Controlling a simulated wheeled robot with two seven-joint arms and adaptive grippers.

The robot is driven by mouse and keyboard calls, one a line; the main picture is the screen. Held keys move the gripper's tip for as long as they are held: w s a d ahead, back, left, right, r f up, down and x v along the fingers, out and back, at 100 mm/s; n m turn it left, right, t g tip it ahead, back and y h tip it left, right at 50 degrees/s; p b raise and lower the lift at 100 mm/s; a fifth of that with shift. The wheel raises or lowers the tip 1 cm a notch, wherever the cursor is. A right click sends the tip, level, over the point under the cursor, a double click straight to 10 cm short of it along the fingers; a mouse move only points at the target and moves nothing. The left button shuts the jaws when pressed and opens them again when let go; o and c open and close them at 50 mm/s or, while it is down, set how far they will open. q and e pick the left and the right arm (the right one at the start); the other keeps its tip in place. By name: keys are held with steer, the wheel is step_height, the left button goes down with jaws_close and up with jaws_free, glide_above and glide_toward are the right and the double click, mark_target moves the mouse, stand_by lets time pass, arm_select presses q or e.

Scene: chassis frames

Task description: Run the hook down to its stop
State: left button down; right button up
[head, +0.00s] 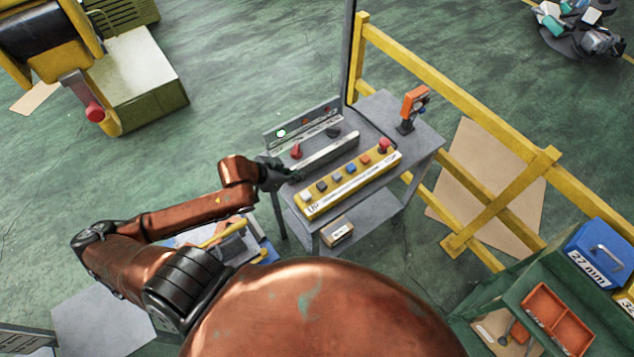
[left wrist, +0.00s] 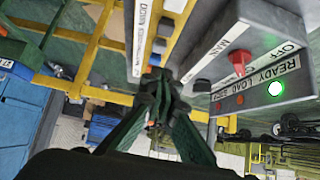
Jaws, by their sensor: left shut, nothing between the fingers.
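A yellow control box (head: 352,185) with a row of several coloured buttons and a red mushroom button (head: 384,146) lies on a grey cart (head: 420,139). Its near-left end is lettered "UP"; a strip reading "DOWN" (left wrist: 141,35) shows in the left wrist view. My left gripper (head: 290,178) is shut and empty, at the cart's left side beside the box's left end. In the left wrist view its fingers (left wrist: 156,80) come together below the buttons; contact cannot be told. I cannot make out the hook. My right gripper is not in view.
Behind the box stands a grey panel (head: 325,118) with a lit green lamp (head: 281,133) and a red switch (head: 296,152). An orange-headed device (head: 413,103) stands at the cart's back right. A yellow railing (head: 440,80) runs behind.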

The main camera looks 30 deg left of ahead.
arm_select(q)
steer(key=p, duration=0.1)
glide_above(324, 183)
steer(key=s+a, duration=0.2)
steer(key=s, duration=0.1)
step_height(324, 183, down, 6)
steer(key=f, duration=0.4)
steer(key=shift+w+d+p, duration=0.15)
steer(key=shift+d+p, duration=0.15)
steer(key=shift+d, duration=0.1)
steer(key=shift+f, duration=0.65)
